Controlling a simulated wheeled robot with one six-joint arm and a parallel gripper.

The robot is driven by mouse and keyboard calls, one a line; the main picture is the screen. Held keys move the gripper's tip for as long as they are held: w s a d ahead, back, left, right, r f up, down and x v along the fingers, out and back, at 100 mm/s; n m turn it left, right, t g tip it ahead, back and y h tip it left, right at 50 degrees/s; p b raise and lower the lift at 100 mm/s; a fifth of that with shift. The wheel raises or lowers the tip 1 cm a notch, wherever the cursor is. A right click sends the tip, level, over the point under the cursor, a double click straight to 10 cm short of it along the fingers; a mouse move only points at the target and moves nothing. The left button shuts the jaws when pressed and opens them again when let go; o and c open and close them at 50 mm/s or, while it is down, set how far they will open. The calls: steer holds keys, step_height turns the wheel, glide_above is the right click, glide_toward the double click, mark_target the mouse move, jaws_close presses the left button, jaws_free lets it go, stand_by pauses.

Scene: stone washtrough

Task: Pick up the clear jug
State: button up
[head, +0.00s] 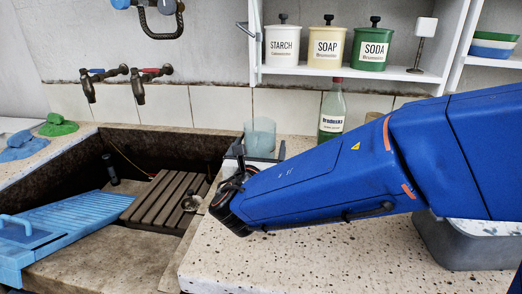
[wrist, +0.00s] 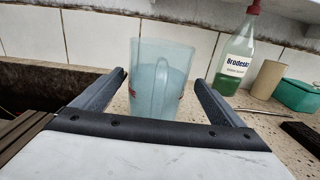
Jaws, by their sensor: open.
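The clear jug (head: 260,133) is a pale, see-through, bluish jug standing upright on the speckled stone counter at the back, right of the trough. In the wrist view the jug (wrist: 160,85) stands straight ahead, with its handle facing me. My gripper (head: 262,155) is open in front of the jug. In the wrist view its two fingers (wrist: 160,88) appear one on each side of the jug, with gaps between; I cannot tell whether they reach alongside it. My arm and gripper hide the jug's lower part in the head view.
A green bottle (head: 332,112) stands right of the jug, with a cardboard tube (wrist: 267,79) and a green box (wrist: 300,95) beyond. The stone trough (head: 130,150) lies left. A shelf (head: 350,71) with canisters hangs above.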

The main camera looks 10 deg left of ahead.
steer(key=shift+w+a, duration=0.2)
steer(key=shift+w, duration=0.9)
steer(key=shift+s, duration=0.1)
